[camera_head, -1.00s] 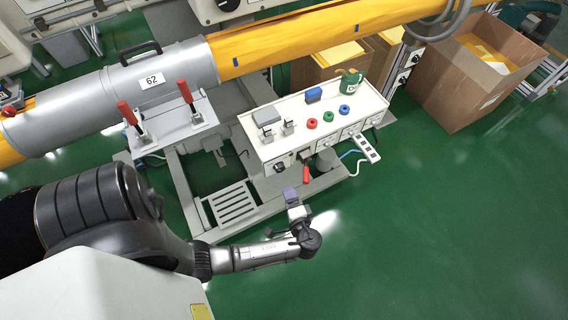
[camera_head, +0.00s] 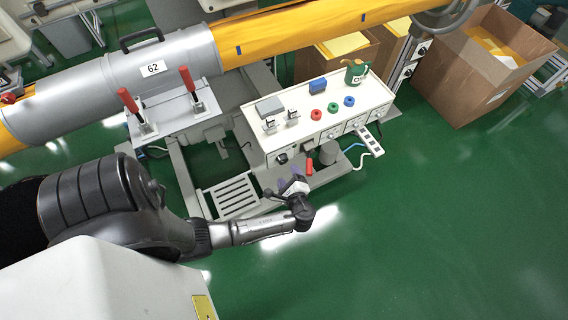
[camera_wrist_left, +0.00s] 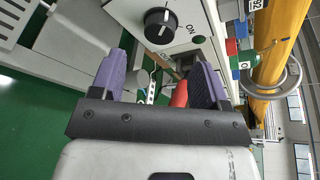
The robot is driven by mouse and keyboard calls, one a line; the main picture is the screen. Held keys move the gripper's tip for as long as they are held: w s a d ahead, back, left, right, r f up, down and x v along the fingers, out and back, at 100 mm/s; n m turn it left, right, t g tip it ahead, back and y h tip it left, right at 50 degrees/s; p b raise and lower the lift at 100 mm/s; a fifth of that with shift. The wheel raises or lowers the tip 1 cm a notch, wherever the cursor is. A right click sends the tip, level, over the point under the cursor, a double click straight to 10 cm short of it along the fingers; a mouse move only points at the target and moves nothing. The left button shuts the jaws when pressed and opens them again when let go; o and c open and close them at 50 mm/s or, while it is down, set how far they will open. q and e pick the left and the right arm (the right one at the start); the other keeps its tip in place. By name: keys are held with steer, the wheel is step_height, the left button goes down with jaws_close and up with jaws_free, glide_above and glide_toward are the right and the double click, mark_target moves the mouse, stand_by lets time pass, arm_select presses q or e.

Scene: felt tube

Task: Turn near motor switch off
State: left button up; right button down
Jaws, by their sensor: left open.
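A black rotary switch (camera_head: 282,158) sits on the front face of the white control box (camera_head: 262,156), at its left end. In the left wrist view the black knob (camera_wrist_left: 160,25) shows large near the top, with an "ON" label to its lower right. My left gripper (camera_head: 289,181) is open and empty, just in front of and below the switch, apart from it. Its purple fingers (camera_wrist_left: 164,80) are spread in the left wrist view, below the knob. My right gripper is in neither view.
A red handle (camera_head: 309,166) hangs right of the switch; it shows between my fingers in the left wrist view (camera_wrist_left: 180,95). A power strip (camera_head: 369,141) lies to the right.

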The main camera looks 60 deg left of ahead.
arm_select(q)
steer(key=shift+b+x, duration=0.85)
steer(key=shift+x, duration=2.7)
steer(key=shift+s, duration=0.1)
steer(key=c, duration=0.9)
steer(key=shift+n+t, duration=0.3)
steer(key=shift+n, duration=0.3)
steer(key=o, duration=0.9)
steer(key=shift+d, duration=0.1)
steer(key=p, duration=0.3)
glide_toward(284, 161)
steer(key=shift+f+v, duration=0.15)
steer(key=shift+v, duration=0.95)
steer(key=shift+f+v, duration=0.15)
steer(key=shift+v, duration=0.95)
